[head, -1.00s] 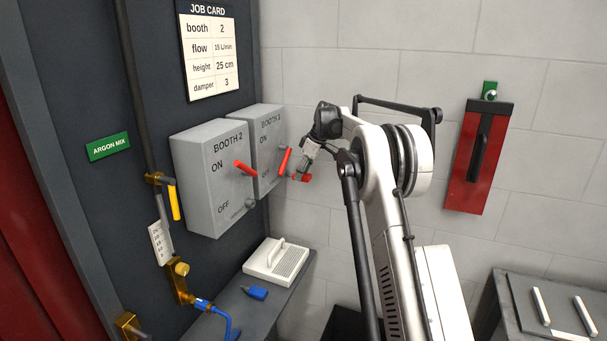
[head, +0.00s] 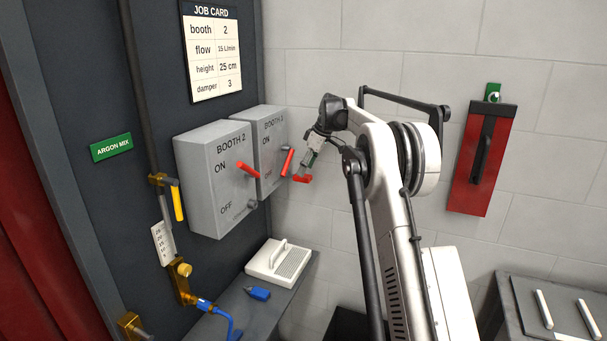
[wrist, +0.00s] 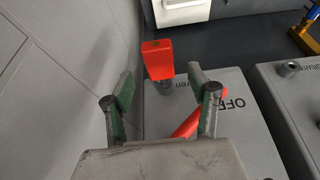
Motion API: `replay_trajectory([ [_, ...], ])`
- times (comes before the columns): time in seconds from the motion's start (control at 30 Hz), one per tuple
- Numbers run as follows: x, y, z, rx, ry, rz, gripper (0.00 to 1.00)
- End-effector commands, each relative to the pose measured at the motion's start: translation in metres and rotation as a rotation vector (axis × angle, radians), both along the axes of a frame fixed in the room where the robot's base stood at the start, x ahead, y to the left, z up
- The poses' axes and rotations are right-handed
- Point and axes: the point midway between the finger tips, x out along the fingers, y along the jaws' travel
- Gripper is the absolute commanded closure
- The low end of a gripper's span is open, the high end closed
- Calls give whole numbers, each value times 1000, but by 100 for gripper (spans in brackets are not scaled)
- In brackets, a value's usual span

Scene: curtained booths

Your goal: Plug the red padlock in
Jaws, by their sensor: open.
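The red padlock (wrist: 158,60) is a red block in the wrist view, with its narrower end at a grey round fitting (wrist: 165,88) by the OFF lettering of a grey switch box (wrist: 232,80). I cannot tell how far it is seated. In the head view the padlock (head: 302,178) shows beside the farther box (head: 268,135), just below my gripper (head: 310,158). My gripper (wrist: 165,92) is open in the wrist view, its fingers apart and empty. The padlock lies just beyond the fingertips. The box's red lever (wrist: 187,125) shows partly between the fingers.
The nearer Booth 2 box (head: 212,205) has its red lever (head: 247,170) at ON and a bare grey fitting (head: 251,204). Below is a shelf with a white grilled device (head: 285,262) and a blue item (head: 257,293). A red wall unit (head: 480,160) hangs right of my arm.

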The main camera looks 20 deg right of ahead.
Motion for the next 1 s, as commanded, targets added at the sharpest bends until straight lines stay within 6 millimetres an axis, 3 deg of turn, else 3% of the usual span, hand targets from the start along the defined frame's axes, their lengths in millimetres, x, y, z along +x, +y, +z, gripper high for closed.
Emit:
replay_trajectory([
  [0.2, -13, -12, 42, 0, 0, -1, 45],
  [0.43, -22, -20, 72, -1, -1, 0, 45],
  [1.0, -25, -22, 81, 0, 0, 0, 45],
])
